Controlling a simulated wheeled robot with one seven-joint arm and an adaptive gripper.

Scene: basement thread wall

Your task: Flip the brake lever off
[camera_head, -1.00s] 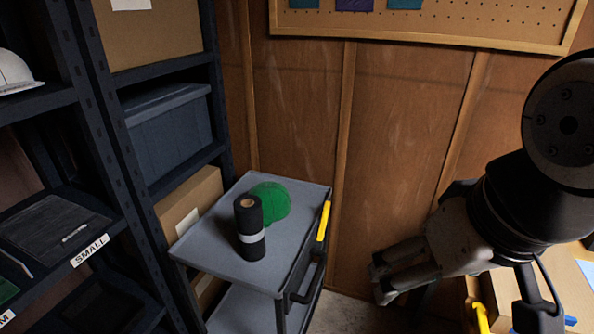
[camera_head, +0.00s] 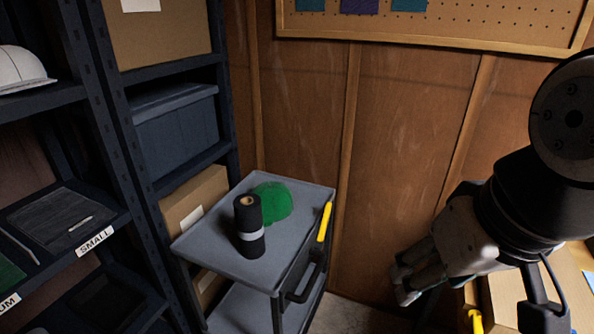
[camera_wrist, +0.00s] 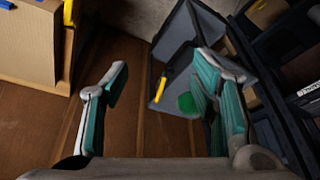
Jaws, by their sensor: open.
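The yellow brake lever (camera_head: 324,222) is on the right side edge of a grey cart (camera_head: 195,246), slanting upright. In the wrist view the yellow lever (camera_wrist: 160,88) shows between my fingers, some distance beyond them. My gripper (camera_head: 402,286) hangs to the right of the cart, in front of the wood wall, apart from the lever. In the wrist view my gripper (camera_wrist: 162,68) has its two teal-padded fingers spread wide with nothing between them.
A dark roll (camera_head: 249,229) and a green cap-like thing (camera_head: 273,203) stand on the cart's top. Dark shelving (camera_head: 113,130) with boxes is at left. A cardboard box (camera_head: 510,300) is at lower right. Open space lies between cart and gripper.

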